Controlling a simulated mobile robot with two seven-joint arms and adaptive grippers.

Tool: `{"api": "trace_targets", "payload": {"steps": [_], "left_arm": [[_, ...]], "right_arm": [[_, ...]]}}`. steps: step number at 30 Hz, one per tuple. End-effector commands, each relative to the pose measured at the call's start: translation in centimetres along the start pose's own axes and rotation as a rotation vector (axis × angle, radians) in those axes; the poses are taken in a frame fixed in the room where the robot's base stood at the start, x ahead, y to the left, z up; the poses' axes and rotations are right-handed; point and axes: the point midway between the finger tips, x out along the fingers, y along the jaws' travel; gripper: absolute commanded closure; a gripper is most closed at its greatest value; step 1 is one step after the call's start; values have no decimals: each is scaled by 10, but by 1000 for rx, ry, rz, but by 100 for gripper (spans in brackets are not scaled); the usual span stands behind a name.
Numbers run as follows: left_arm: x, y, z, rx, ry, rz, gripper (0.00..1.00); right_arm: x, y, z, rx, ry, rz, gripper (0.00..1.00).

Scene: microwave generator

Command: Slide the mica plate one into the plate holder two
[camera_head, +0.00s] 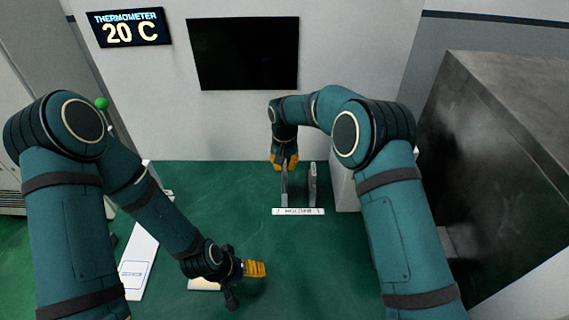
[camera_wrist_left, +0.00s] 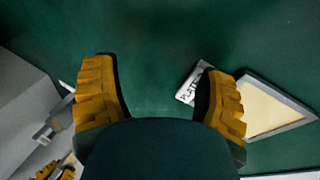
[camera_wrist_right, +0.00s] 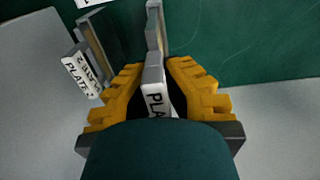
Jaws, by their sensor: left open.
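My right gripper (camera_head: 284,162) reaches down at the back of the green table. In the right wrist view its yellow fingers (camera_wrist_right: 154,68) close from both sides on an upright grey frame (camera_wrist_right: 153,90) whose label starts "PLA"; the rest is hidden. A second upright grey frame (camera_wrist_right: 90,52), labelled "PLATE" with what looks like a 2, stands beside it, apart; in the head view this is the right-hand one (camera_head: 313,184). My left gripper (camera_wrist_left: 161,95) is open and empty. By its right finger lies a flat grey-framed cream plate (camera_wrist_left: 268,107) with a "PLATE" label (camera_wrist_left: 190,84), number unclear.
A white label strip (camera_head: 298,211) lies in front of the upright frames. A white panel (camera_head: 138,258) lies at left. A pale block (camera_head: 346,188) stands right of the frames, with a big dark metal box (camera_head: 500,130) beyond. The middle of the table is clear.

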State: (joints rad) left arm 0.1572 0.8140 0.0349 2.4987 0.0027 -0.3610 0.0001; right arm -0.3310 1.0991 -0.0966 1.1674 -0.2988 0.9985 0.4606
Motion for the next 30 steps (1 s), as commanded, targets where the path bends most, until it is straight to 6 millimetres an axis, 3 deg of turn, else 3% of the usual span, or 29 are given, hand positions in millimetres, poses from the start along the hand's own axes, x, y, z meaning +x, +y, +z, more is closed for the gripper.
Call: {"api": "trace_targets", "payload": {"steps": [30], "left_arm": [[13,-6,3,-4,-5,-2,29]], "right_arm": [[21,0,0,0,-1,0,100]]}}
